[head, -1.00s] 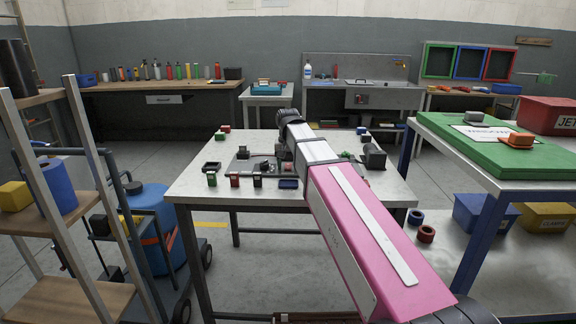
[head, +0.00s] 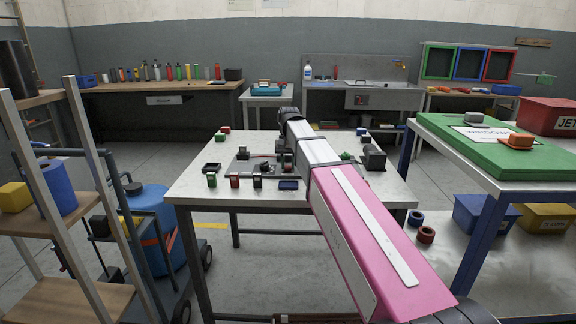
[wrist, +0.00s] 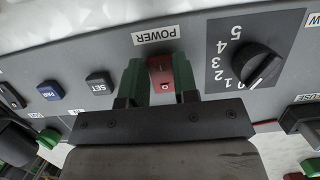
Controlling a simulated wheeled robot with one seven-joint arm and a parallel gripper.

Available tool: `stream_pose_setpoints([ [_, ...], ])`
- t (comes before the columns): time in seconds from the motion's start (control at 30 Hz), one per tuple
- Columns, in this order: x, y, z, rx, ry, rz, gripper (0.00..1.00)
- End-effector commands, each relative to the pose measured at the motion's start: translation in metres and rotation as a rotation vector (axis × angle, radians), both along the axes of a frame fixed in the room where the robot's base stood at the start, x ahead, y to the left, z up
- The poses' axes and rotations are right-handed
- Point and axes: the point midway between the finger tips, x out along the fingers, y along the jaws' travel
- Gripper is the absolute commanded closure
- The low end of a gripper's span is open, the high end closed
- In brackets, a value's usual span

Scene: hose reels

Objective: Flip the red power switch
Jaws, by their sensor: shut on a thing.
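The red power switch (wrist: 161,74) shows in the wrist view on a grey control panel (wrist: 113,61), under an upside-down POWER label (wrist: 155,35). My gripper (wrist: 158,82) has its two green fingers on either side of the switch, closed around it. The side faces of the switch are hidden by the fingers. In the head view my arm reaches over the middle table, and the gripper and switch are hidden behind it.
Right of the switch in the wrist view is a black rotary knob (wrist: 258,65) with numbers. To the left are a black SET button (wrist: 100,84) and a blue button (wrist: 51,90). The middle table (head: 203,191) holds several small blocks.

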Motion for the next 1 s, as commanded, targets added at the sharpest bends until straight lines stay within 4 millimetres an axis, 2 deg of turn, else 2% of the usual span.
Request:
stream_pose_setpoints([
  [0.2,-0.0002,0.0001,0.0001,0.000,0.000,0.000,0.96],
  [0.23,-0.0002,0.0001,0.0001,0.000,0.000,0.000,0.63],
  [0.3,-0.0002,0.0001,0.0001,0.000,-0.001,0.000,0.47],
  [0.67,-0.0019,0.0000,-0.0003,-0.001,-0.020,0.000,0.47],
  [1.0,-0.0088,0.0001,-0.0030,-0.007,-0.203,0.001,0.47],
])
